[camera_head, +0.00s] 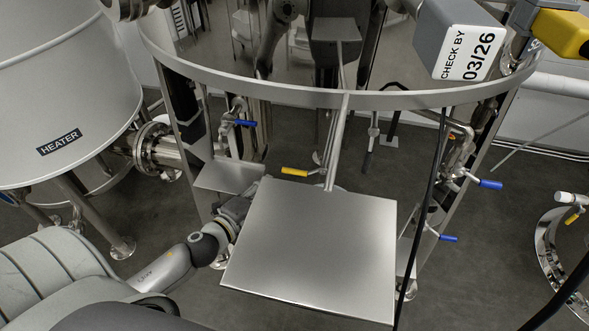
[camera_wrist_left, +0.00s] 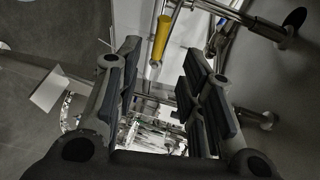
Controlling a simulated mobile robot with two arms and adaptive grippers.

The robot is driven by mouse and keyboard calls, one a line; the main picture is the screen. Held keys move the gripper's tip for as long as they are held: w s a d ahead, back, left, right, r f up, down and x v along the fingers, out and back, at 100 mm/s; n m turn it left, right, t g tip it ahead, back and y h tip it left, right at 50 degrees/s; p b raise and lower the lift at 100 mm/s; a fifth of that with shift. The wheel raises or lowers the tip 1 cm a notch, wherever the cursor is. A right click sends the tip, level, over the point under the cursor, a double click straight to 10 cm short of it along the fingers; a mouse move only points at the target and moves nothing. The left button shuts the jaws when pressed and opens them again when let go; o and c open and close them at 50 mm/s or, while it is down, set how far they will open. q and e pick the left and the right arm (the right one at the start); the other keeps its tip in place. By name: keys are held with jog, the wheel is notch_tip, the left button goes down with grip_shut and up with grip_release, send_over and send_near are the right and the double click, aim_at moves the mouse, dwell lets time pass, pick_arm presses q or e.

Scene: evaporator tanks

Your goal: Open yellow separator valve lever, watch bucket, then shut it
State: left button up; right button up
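A yellow valve lever (camera_head: 294,171) shows in the head view just above the back edge of a flat steel plate. In the left wrist view a yellow lever (camera_wrist_left: 161,38) stands near the fingertips, towards the top of the picture. My left gripper (camera_wrist_left: 160,58) is open, its two dark-padded fingers apart, with nothing clasped between them. The lever appears beyond the fingers; I cannot tell if they touch it. In the head view my left arm comes in from the lower left and its gripper is hidden behind the plate. My right gripper is not in view. No bucket is clearly recognisable.
The steel plate (camera_head: 310,250) covers the centre. Several blue-handled valves (camera_head: 489,184) sit around the round frame. A heater tank (camera_head: 62,90) stands at left. A shiny round metal rim (camera_head: 546,262) is at far right. Shiny reflecting metal (camera_wrist_left: 150,135) shows between my fingers.

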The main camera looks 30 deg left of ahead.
aim_at(294, 170)
pick_arm(q)
jog(key=p+x, duration=0.1)
jog(key=x, duration=0.9)
jog(key=shift+w+p, duration=0.3)
jog(key=shift+w, duration=0.1)
jog(key=shift+c, duration=0.4)
grip_shut()
jog(key=shift+f, duration=0.1)
